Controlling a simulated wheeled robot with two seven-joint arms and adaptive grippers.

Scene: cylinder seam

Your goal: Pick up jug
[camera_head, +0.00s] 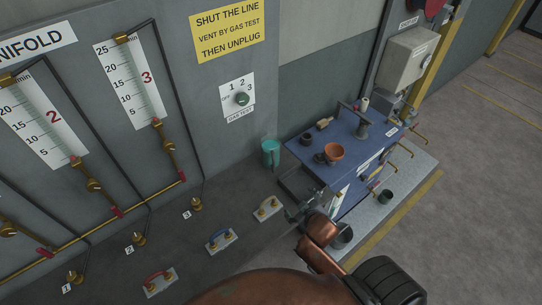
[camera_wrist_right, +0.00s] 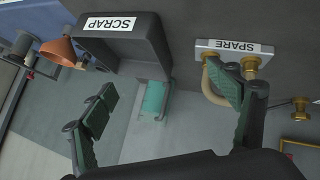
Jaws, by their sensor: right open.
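The jug appears to be the teal vessel (camera_head: 271,153) standing upright at the back of the grey bench, against the wall, left of the blue-topped cart. In the right wrist view a teal shape (camera_wrist_right: 153,100) shows beyond the scrap bin; its handle is not clear. My right gripper (camera_head: 295,212) is low in front of the cart, nearer than the jug and apart from it. In the right wrist view its two dark green fingers (camera_wrist_right: 165,88) are spread with nothing between them. My left gripper is not in view.
A dark bin marked SCRAP (camera_wrist_right: 126,40) lies near the gripper. A plate marked SPARE (camera_wrist_right: 235,50) with a beige hose is beside it. Gauges and brass pipes line the wall.

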